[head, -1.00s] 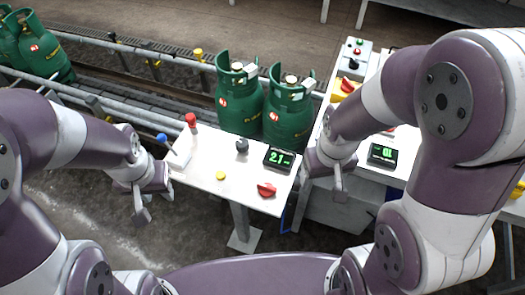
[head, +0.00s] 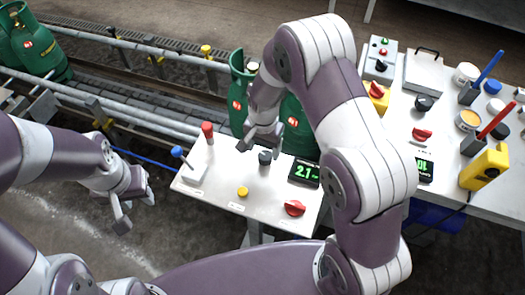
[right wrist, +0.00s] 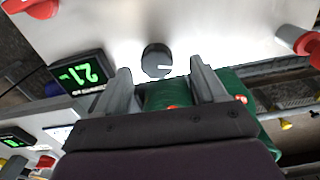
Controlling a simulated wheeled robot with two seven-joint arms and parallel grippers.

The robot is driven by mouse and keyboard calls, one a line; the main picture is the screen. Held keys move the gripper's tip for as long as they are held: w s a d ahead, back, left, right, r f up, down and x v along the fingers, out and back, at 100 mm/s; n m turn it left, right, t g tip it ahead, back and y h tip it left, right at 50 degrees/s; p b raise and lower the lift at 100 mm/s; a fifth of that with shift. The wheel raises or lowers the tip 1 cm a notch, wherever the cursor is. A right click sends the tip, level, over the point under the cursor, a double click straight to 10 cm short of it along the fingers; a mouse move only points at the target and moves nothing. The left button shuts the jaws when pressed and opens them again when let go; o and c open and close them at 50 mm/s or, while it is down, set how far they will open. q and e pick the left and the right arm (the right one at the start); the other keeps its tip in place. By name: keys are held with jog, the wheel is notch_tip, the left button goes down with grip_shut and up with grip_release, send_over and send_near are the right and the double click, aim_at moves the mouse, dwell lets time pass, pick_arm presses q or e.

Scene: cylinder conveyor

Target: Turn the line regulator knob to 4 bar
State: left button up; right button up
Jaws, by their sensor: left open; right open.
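The dark regulator knob (head: 265,157) stands on the small white panel table (head: 222,178). Beside it, a black display (head: 305,173) shows green digits reading 2.1. My right gripper (head: 262,140) is open just behind the knob, fingers pointing down toward the panel. The display (right wrist: 78,73) shows there upside down. My left gripper (head: 135,205) is open and empty, left of the panel table.
A second table (head: 395,140) with tools is at right.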

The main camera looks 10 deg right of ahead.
aim_at(265, 158)
jog(key=f, duration=0.2)
jog(key=shift+s+d+f, duration=0.3)
jog(key=shift+f, duration=0.05)
jog(key=shift+w+a+f, duration=0.1)
jog(key=shift+w+a, duration=0.05)
jog(key=shift+w, duration=0.05)
jog(key=shift+c, duration=0.4)
jog(key=c, duration=1)
pick_arm(q)
jog(key=shift+s+d+r, duration=0.15)
jog(key=shift+s+d, duration=0.05)
jog(key=shift+s, duration=0.05)
